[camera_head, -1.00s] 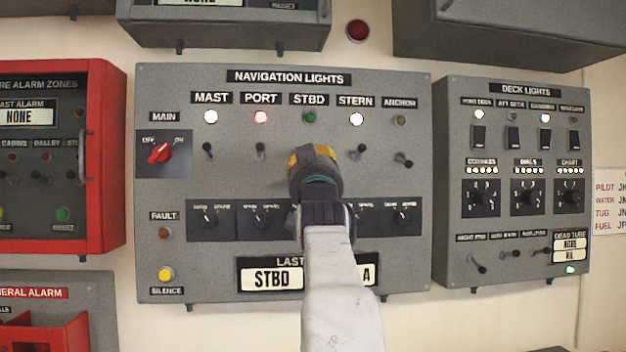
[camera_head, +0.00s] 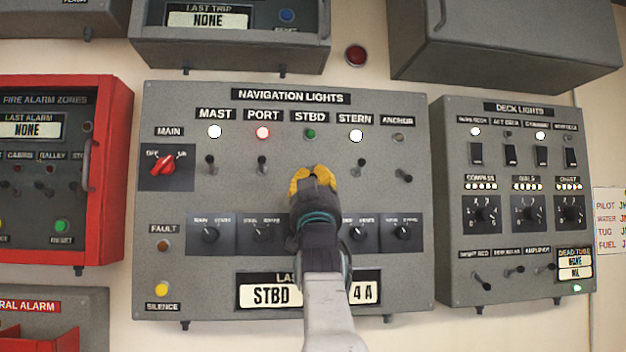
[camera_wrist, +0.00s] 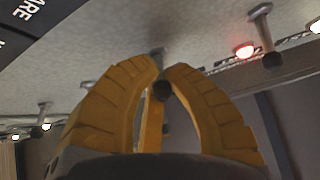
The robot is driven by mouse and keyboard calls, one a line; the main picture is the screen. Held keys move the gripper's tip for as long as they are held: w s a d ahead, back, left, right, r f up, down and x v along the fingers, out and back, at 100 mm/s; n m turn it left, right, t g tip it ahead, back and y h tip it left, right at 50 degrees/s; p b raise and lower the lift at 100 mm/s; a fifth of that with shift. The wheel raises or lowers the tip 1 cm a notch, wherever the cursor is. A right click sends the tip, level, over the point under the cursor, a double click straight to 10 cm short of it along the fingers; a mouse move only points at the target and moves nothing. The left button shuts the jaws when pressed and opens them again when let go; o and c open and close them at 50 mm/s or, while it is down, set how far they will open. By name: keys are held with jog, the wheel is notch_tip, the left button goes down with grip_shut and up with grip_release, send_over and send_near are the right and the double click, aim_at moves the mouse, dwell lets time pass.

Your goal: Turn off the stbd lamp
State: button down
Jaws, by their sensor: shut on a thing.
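The navigation lights panel (camera_head: 190,285) fills the middle of the head view. Its STBD lamp (camera_head: 310,133) is dark green without the bright glow of the MAST, PORT and STERN lamps. My gripper (camera_head: 314,172) is below the STBD label and hides the STBD switch in that view. In the wrist view, the yellow fingers of my gripper (camera_wrist: 160,72) are closed around a small toggle switch (camera_wrist: 161,90) with a dark tip, which stands out from the panel.
The PORT switch (camera_head: 262,164) and STERN switch (camera_head: 357,165) flank my gripper closely. A row of dark rotary knobs is below, partly behind my arm. The deck lights panel (camera_head: 455,270) is to the right, the red fire alarm box (camera_head: 110,220) to the left.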

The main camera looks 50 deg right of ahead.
jog(key=c, duration=1.2)
grip_release()
jog(key=shift+r+p, duration=0.15)
jog(key=shift+p, duration=0.15)
